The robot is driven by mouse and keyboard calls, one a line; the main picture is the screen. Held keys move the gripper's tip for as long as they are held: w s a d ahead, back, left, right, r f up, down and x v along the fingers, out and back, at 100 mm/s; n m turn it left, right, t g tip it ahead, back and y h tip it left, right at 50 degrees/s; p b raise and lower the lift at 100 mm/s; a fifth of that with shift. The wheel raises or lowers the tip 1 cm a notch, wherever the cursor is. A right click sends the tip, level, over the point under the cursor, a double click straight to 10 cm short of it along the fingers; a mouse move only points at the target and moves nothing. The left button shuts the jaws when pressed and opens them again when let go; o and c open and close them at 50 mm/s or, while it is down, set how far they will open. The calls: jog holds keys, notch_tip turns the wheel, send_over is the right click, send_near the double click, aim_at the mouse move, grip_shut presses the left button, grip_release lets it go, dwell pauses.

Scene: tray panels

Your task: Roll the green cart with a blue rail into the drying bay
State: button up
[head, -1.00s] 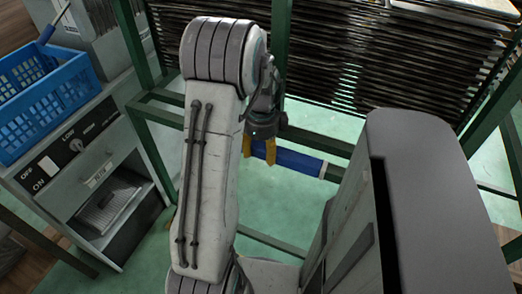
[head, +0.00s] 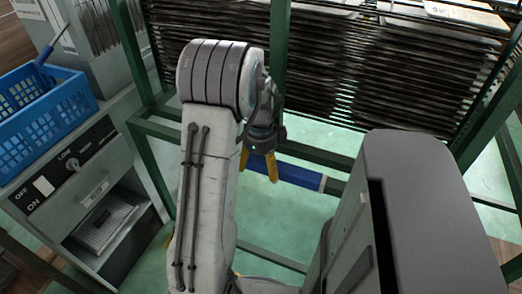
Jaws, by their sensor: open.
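The green cart (head: 279,60) fills the back of the head view, with racks of thin dark panels (head: 400,90) in its frame. Its blue rail (head: 300,177) lies low across the near side, and its left part is behind my gripper. My gripper (head: 259,168) has yellow fingers and points down at the left end of the blue rail. I cannot pick out the drying bay.
A grey cabinet (head: 120,160) with a switch and knob stands at the left, close to the cart. A blue basket (head: 40,122) sits on it. The green floor (head: 310,212) shows bare below the rail. Papers (head: 465,14) lie on top of the panels.

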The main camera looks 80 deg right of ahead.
notch_tip(320, 180, up, 11)
dwell(0.5)
dwell(0.8)
jog(key=w+a+f+n, duration=0.2)
jog(key=a+n, duration=0.2)
jog(key=n, duration=0.6)
jog(key=w+a+f+n, duration=0.15)
jog(key=a+n, duration=0.25)
jog(key=n, duration=0.5)
jog(key=w+a+r+n+t+p, duration=0.1)
jog(key=w+a+r+n+p, duration=0.2)
jog(key=a, duration=0.7)
jog(key=w+a+r+n+t+p, duration=0.1)
jog(key=w+a+r+n+p, duration=0.2)
jog(key=w+a+r+n, duration=0.4)
jog(key=w+a+r+n+t+p, duration=0.1)
jog(key=w+a+r+n+p, duration=0.3)
jog(key=a, duration=1)
jog(key=w+r+n, duration=0.1)
jog(key=w+n, duration=0.2)
jog(key=n, duration=0.2)
jog(key=shift+n, duration=0.4)
